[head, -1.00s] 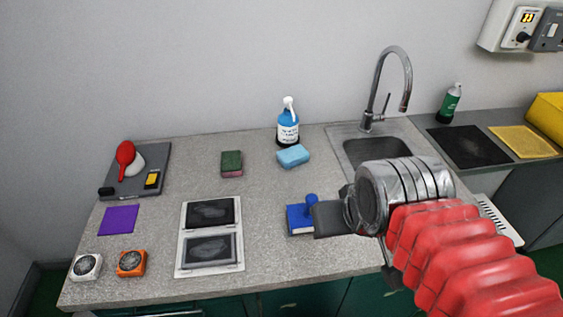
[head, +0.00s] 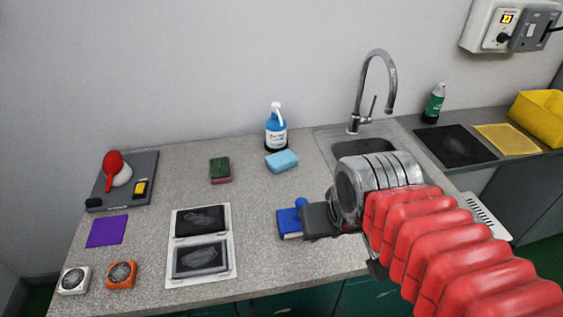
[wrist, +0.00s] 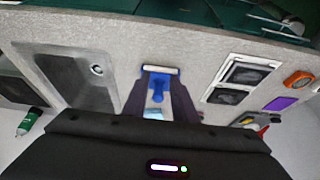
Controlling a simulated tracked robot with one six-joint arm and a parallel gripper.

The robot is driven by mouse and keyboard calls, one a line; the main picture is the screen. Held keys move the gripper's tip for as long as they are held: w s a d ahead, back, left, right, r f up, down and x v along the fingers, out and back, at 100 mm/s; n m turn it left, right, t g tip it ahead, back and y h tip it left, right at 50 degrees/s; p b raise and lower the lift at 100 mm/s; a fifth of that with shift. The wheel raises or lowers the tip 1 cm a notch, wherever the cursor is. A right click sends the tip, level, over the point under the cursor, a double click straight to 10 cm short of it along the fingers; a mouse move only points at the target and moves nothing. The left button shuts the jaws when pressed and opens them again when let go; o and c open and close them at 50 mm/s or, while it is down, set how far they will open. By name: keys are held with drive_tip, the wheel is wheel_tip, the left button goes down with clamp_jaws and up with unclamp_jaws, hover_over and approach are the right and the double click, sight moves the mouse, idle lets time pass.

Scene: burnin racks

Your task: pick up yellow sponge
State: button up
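No plainly yellow sponge shows. A small yellow piece with a dark edge (head: 139,188) lies on the grey tray at the left of the head view; I cannot tell what it is. A green and pink sponge (head: 220,170) and a light blue sponge (head: 281,161) lie on the counter. My gripper (head: 320,221) is over the counter's right part, beside a blue handled tool (head: 288,224). In the wrist view the dark fingers of my gripper (wrist: 160,105) are apart, with the blue tool (wrist: 157,84) seen between them. Nothing is visibly held.
A yellow basket (head: 540,118) and yellow mat (head: 505,140) are at the right. A white-framed panel (head: 200,275) lies front left.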

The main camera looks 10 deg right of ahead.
sight(282, 158)
drive_tip(key=o, duration=1.6)
drive_tip(key=w+f, duration=0.1)
drive_tip(key=w, duration=0.4)
drive_tip(key=w+f+g, duration=0.1)
drive_tip(key=w, duration=0.5)
drive_tip(key=w+d+f+g, duration=0.1)
drive_tip(key=w, duration=0.4)
drive_tip(key=shift+w+d+y, duration=0.1)
drive_tip(key=shift+w+y, duration=0.2)
drive_tip(key=shift+w, duration=0.1)
drive_tip(key=shift+o, duration=0.8)
drive_tip(key=w+f+n, duration=0.1)
drive_tip(key=w+f, duration=0.1)
drive_tip(key=w, duration=0.9)
drive_tip(key=shift+w+d+n+y, duration=0.3)
drive_tip(key=shift+d+n, duration=0.1)
drive_tip(key=w+r+n+t, duration=0.1)
drive_tip(key=w+r+n, duration=0.1)
drive_tip(key=w, duration=0.4)
drive_tip(key=shift+w+a+r+t, duration=0.15)
drive_tip(key=shift+r+t, duration=0.15)
drive_tip(key=shift+r, duration=0.35)
